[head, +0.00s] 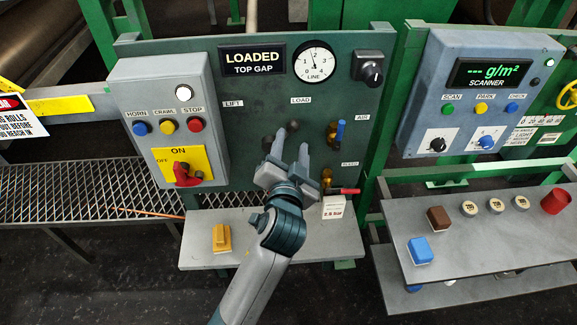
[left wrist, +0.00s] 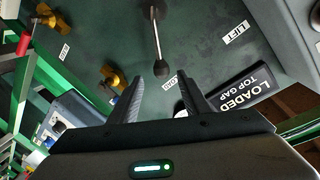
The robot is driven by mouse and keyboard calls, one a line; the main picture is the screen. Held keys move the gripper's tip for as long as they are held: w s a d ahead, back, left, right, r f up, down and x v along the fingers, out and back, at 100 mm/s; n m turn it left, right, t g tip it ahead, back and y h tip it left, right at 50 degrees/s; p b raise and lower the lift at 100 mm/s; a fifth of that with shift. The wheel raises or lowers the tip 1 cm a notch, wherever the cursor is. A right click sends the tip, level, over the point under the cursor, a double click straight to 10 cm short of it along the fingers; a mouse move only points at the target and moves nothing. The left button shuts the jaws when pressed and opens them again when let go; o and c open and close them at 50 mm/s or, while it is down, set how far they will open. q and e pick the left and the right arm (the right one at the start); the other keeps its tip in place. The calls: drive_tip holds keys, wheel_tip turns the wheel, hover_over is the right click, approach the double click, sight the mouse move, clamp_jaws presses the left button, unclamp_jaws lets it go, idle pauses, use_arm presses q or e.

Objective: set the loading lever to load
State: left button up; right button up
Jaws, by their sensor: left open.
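The loading lever is a thin metal rod with a dark ball knob (left wrist: 161,68) in the left wrist view. Its knob end points toward the LOAD label (left wrist: 167,84), away from the LIFT label (left wrist: 236,32). In the head view the knob (head: 293,125) shows just above my left gripper (head: 288,148), below the LOAD label (head: 300,100); my fingers partly hide the lever. My left gripper is open, its fingers spread with the knob between and beyond their tips in the wrist view. The panel sign (head: 252,60) reads LOADED TOP GAP. My right gripper is out of view.
The blue AIR valve (head: 340,132) and a red-handled valve (head: 345,190) stand right of the gripper. The grey button box (head: 150,85) is at left. A shelf below holds a yellow block (head: 221,238). The scanner box (head: 480,75) is farther right.

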use_arm(q)
drive_tip(key=s+a+r+p, duration=0.1)
drive_tip(key=s+p, duration=0.1)
drive_tip(key=s, duration=0.7)
drive_tip(key=shift+s+a, duration=0.15)
drive_tip(key=shift+a, duration=0.1)
